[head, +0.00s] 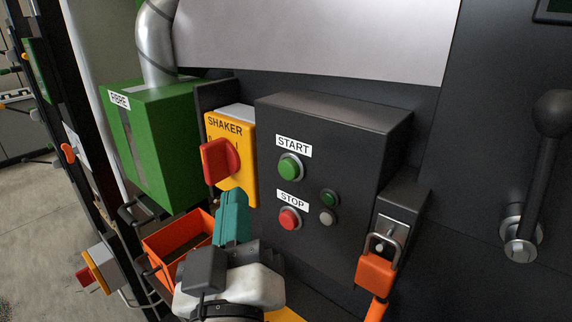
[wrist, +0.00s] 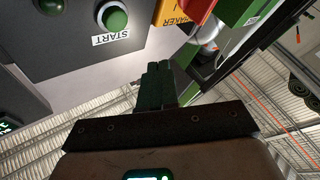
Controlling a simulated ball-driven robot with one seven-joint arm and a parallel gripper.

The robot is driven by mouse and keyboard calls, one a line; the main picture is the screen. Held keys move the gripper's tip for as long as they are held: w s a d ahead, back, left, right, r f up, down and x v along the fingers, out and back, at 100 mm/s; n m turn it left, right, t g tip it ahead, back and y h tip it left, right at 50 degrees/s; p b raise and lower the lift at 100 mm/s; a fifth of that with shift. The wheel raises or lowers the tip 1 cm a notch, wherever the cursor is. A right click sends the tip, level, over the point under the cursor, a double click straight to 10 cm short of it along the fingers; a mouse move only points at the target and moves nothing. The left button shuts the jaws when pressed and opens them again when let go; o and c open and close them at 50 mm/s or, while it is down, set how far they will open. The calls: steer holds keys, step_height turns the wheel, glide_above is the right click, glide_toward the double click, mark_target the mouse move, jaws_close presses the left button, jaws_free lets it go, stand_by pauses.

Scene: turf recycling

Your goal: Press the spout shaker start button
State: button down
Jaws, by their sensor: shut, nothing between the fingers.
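The start button (head: 290,167) is a round green button in a pale ring, under a white START label (head: 294,147) on the dark control box (head: 338,120). In the wrist view the green button (wrist: 115,18) shows at the top, beside its upside-down START label. My gripper (head: 232,200) is shut and empty, with teal fingers, in front of the box's left edge. In the head view it is below and left of the start button. In the wrist view my shut fingers (wrist: 159,72) are right of and below the button, apart from it in the picture.
A yellow SHAKER switch with a red knob (head: 220,160) is left of the box. An orange padlock (head: 376,272) hangs at right. An orange bin (head: 178,240) and green FIBRE box (head: 150,140) stand left.

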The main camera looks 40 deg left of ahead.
steer(key=shift+w+d+p, duration=0.15)
steer(key=shift+w+p, duration=0.25)
steer(key=shift+w, duration=1.1)
steer(key=shift+w+d+p, duration=0.1)
steer(key=shift+w+p, duration=0.25)
steer(key=shift+w, duration=1.1)
steer(key=shift+w, duration=0.4)
steer(key=shift+w+d, duration=0.1)
steer(key=shift+w, duration=0.4)
stand_by(0.6)
steer(key=shift+s, duration=0.1)
steer(key=shift+s+b, duration=0.3)
steer(key=shift+s, duration=0.5)
steer(key=shift+s+a+b, duration=0.15)
steer(key=shift+s+b, duration=0.3)
steer(key=shift+s, duration=0.8)
steer(key=shift+s+a+b, duration=0.1)
steer(key=shift+s+b, duration=0.35)
steer(key=shift+s, duration=0.8)
